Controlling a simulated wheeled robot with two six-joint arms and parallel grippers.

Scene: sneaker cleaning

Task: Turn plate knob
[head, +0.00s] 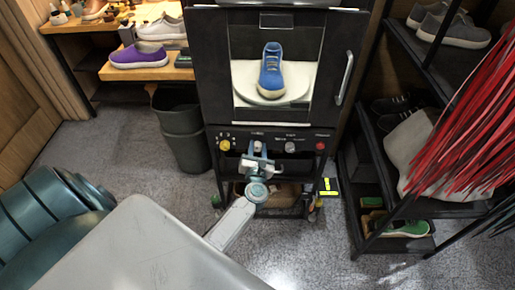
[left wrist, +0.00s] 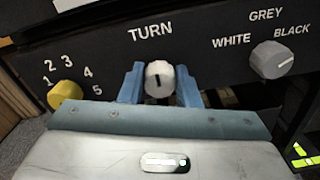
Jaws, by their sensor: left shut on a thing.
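The plate knob (left wrist: 159,79) is a light grey dial under the word TURN on the machine's black front panel. A dark mark on its face stands about upright. My left gripper (left wrist: 159,88) has its blue fingers on either side of the knob, shut on it. In the head view the left gripper (head: 257,156) reaches the panel below the cabinet window. Behind that window a blue sneaker (head: 271,72) stands on the round white plate (head: 245,88). My right gripper is not in view.
A yellow numbered knob (left wrist: 64,94) is left of the plate knob and a grey WHITE/GREY/BLACK knob (left wrist: 271,60) is right. A red button (head: 320,146) is farther right. A dark bin (head: 184,135) stands left of the machine, and a shoe rack (head: 385,235) stands right.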

